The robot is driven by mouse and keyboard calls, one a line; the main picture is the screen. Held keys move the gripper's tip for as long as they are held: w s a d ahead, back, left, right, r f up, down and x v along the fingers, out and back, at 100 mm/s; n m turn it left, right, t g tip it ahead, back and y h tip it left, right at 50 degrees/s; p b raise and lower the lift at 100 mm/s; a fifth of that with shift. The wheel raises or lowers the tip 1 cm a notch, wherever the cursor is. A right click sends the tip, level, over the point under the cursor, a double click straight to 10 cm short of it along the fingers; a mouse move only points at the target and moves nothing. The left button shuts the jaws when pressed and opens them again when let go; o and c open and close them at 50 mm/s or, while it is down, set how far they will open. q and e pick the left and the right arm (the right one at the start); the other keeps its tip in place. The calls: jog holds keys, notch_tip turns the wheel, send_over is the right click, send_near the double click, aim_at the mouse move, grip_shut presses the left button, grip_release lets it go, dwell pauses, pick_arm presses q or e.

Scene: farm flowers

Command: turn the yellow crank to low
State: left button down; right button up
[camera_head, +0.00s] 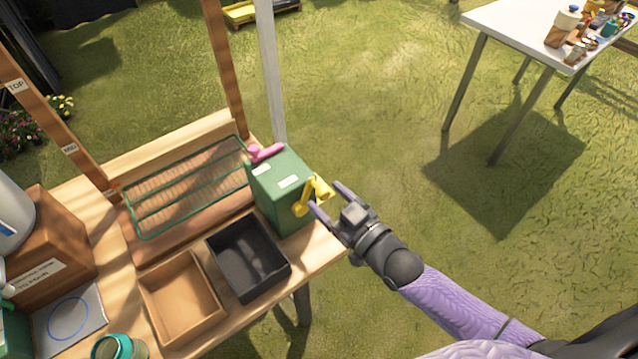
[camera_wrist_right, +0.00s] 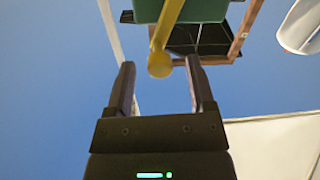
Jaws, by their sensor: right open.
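The yellow crank (camera_head: 312,195) sticks out from the right side of a green box (camera_head: 283,187) standing at the right end of the wooden bench. In the right wrist view the yellow crank (camera_wrist_right: 165,40) hangs down with its round end just beyond my fingertips, roughly between their lines. My right gripper (camera_head: 328,196) is open and empty, close to the crank's right side. It shows open in the wrist view (camera_wrist_right: 160,80) too. I cannot tell if a finger touches the crank. The white labels on the box are too small to read. My left gripper is out of view.
A pink handle (camera_head: 265,152) sits at the box's back top edge. A black tray (camera_head: 284,272) and a wooden tray (camera_head: 150,300) lie in front. A green wire rack (camera_head: 140,237) stands left of the box. Open grass lies right, with a white table (camera_head: 510,30) beyond.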

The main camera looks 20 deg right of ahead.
aim_at(308, 199)
jog(key=x, duration=0.3)
jog(key=shift+f, duration=0.1)
jog(key=shift+w+a+b, duration=0.2)
jog(key=shift+w+b, duration=0.1)
jog(key=shift+w, duration=0.2)
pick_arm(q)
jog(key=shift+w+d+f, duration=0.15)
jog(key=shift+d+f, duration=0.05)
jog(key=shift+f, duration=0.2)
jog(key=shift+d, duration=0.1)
pick_arm(e)
jog(key=shift+c, duration=0.2)
grip_shut()
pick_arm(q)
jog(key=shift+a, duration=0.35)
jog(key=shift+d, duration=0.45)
